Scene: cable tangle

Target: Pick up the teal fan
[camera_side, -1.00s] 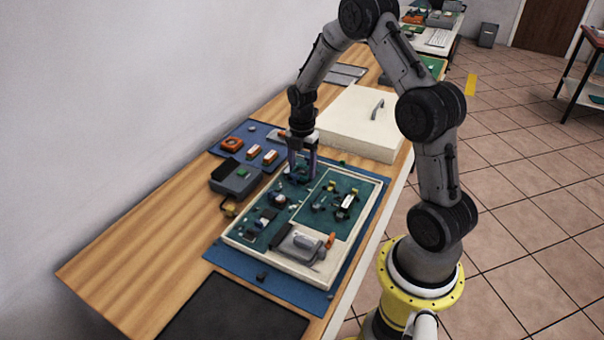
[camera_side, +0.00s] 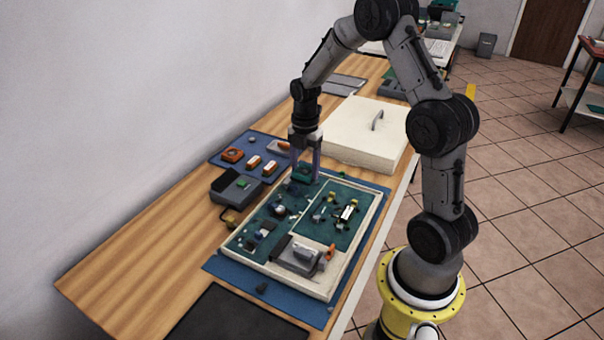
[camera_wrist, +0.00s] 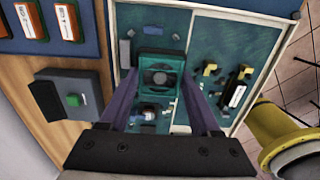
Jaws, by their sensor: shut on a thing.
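The teal fan (camera_wrist: 161,72) is a square housing with a dark round rotor, held between the two fingers of my gripper (camera_wrist: 160,85) in the wrist view. In the side view my gripper (camera_side: 305,172) is shut on the fan (camera_side: 303,174), above the far left part of the teal board. The fan looks raised off the board, though the exact gap is hard to judge. The fingers hide parts of its sides.
The cream-framed board (camera_side: 229,246) carries several small parts and a grey block (camera_side: 297,253). A grey box with a green button (camera_side: 236,182) stands left of it. A large cream box (camera_side: 358,130) stands behind. Orange parts (camera_side: 233,155) lie on a blue mat.

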